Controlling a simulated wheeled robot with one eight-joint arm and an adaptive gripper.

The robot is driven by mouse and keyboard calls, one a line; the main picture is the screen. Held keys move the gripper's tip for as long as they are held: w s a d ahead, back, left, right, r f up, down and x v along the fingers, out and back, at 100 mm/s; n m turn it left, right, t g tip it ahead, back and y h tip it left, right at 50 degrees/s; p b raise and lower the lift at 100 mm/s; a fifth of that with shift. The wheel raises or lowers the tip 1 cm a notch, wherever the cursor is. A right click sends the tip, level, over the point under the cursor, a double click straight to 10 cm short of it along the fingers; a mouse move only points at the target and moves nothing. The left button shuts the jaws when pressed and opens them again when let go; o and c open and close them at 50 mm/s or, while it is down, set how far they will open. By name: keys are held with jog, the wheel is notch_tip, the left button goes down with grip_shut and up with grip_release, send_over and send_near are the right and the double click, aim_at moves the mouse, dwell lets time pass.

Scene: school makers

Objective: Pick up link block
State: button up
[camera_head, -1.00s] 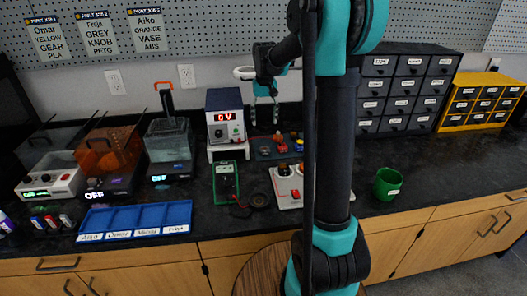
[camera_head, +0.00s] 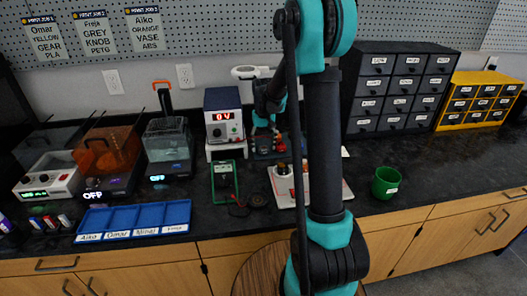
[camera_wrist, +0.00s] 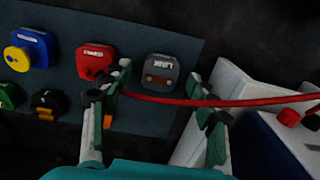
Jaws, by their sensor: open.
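The link block (camera_wrist: 161,72) is a dark grey rounded block with a "LINK" label and two brownish spots on its front. It sits on a dark blue-grey mat (camera_wrist: 140,18), in the upper middle of the wrist view. My gripper (camera_wrist: 158,88) is open and empty, with its fingertips to the left and right of the block's near side. I cannot tell whether they touch it. In the head view my gripper (camera_head: 264,127) is low over the mat area beside the power supply, and it hides the block there.
A red block (camera_wrist: 95,62) stands close left of the link block, near my left finger. Blue (camera_wrist: 32,47) and black (camera_wrist: 47,103) blocks lie further left. A red cable (camera_wrist: 230,103) crosses the gripper opening. The white-and-blue power supply (camera_wrist: 262,120) is close on the right.

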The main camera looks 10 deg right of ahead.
jog(key=shift+f, duration=0.1)
jog(key=shift+c, duration=0.4)
jog(key=c, duration=1)
